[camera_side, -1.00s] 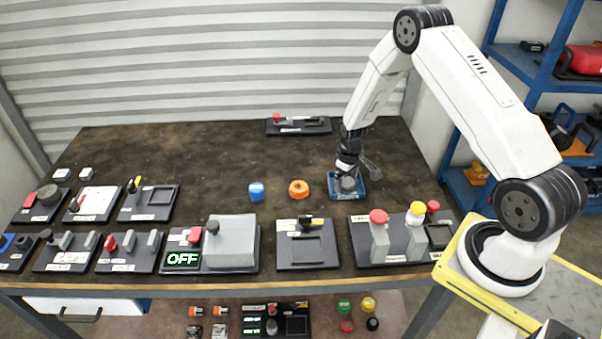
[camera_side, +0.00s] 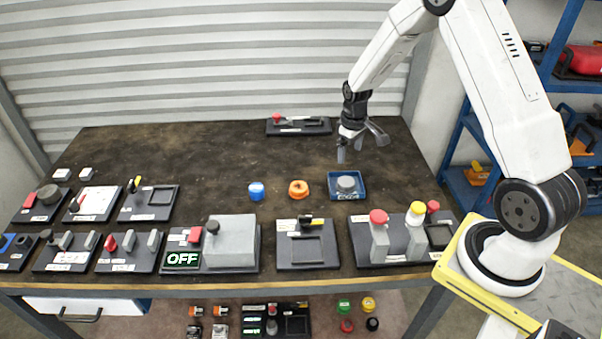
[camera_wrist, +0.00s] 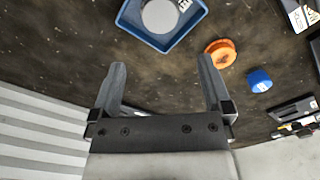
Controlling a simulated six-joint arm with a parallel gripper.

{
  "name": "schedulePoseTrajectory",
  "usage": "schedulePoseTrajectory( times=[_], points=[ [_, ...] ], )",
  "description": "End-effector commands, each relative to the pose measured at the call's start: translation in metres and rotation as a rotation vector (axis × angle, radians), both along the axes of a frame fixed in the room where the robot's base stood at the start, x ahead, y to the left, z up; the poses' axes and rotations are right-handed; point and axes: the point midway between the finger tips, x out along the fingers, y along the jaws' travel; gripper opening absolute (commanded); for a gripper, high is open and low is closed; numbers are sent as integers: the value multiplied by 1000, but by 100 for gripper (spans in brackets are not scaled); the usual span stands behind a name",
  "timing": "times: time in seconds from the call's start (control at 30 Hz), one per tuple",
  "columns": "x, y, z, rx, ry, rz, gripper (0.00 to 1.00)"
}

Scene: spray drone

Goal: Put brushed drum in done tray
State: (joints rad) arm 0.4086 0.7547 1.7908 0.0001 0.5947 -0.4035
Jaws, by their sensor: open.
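The blue done tray (camera_side: 334,192) stands on the right part of the table, and it also shows at the top of the wrist view (camera_wrist: 133,31). A round grey drum (camera_side: 346,183) lies inside it, flat on the tray floor; it also shows in the wrist view (camera_wrist: 160,14). I cannot tell its brushed surface at this size. My gripper (camera_side: 358,152) is above and behind the tray, clear of the drum. In the wrist view its two fingers (camera_wrist: 161,88) are wide apart with only bare table between them.
An orange round part (camera_side: 298,189) and a blue round part (camera_side: 256,191) stand left of the tray. Several dark fixtures line the front, including one with red and yellow knobs (camera_side: 404,240) and one with an OFF sign (camera_side: 182,259).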

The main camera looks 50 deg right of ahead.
Motion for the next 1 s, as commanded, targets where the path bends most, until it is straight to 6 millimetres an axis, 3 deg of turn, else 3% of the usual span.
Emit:
schedulePoseTrajectory(
  times=[0.2,0.8,1.0],
  points=[
    [0,0,11,0,1,0,100],
    [-1,1,12,0,1,0,100],
    [-3,13,22,-4,-11,4,100]
  ],
)
